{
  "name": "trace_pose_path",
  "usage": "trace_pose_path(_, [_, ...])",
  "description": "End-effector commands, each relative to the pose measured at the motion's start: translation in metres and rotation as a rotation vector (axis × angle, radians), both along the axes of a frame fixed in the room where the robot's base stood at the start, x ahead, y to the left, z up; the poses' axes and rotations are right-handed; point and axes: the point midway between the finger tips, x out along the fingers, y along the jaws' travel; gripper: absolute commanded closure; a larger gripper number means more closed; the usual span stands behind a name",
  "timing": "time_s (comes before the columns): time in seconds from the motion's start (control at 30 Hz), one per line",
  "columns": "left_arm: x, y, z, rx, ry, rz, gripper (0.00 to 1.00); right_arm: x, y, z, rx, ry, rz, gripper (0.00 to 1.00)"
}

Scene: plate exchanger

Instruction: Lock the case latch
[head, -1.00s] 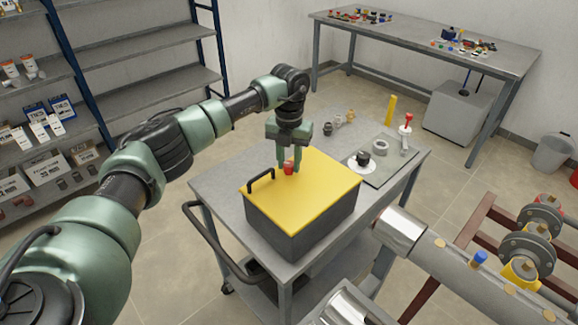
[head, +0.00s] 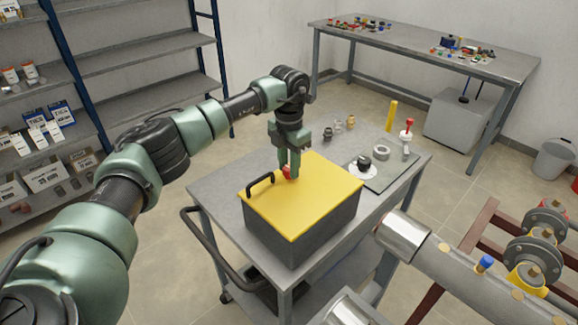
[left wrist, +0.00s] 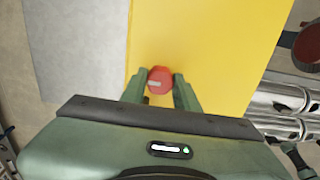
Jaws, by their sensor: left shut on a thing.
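The case (head: 300,235) is a dark grey box with a yellow lid (head: 315,195) and a black handle (head: 259,184). It stands closed on the cart. The latch is a small red knob (head: 286,172) on the lid near its far edge, partly covered by a finger in the head view. My left gripper (head: 290,174) points down at the lid and is shut on the knob. In the left wrist view the red knob (left wrist: 160,80) sits between the two fingertips and shows a pale mark. My right gripper is out of view.
The grey cart top (head: 225,205) has free room left of the case. A grey tray (head: 398,168) with small parts lies to its right. Small fittings (head: 338,126) stand behind. Metal piping (head: 450,262) stands at front right. A workbench (head: 430,50) is at the back.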

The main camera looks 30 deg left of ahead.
Motion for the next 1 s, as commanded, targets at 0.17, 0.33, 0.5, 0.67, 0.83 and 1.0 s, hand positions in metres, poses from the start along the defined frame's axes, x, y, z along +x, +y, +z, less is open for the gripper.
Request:
trace_pose_path(0.17, [0.001,0.0,0.002,0.0,-0.004,-0.002,1.0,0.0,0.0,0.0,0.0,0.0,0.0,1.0])
trace_pose_path(0.33, [0.001,0.0,0.002,0.0,-0.004,-0.001,0.65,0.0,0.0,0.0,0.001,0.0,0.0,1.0])
trace_pose_path(0.5, [0.001,0.0,0.001,0.0,-0.003,-0.001,0.61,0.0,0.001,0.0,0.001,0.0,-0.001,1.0])
trace_pose_path(0.67, [0.0,0.0,0.001,0.0,-0.002,-0.001,0.61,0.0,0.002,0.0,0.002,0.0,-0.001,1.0])
trace_pose_path(0.83, [0.001,0.0,0.016,-0.001,-0.005,-0.001,0.61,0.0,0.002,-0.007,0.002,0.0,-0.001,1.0])
trace_pose_path(1.0, [0.002,0.0,0.046,0.0,-0.006,-0.001,0.61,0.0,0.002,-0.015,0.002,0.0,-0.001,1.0])
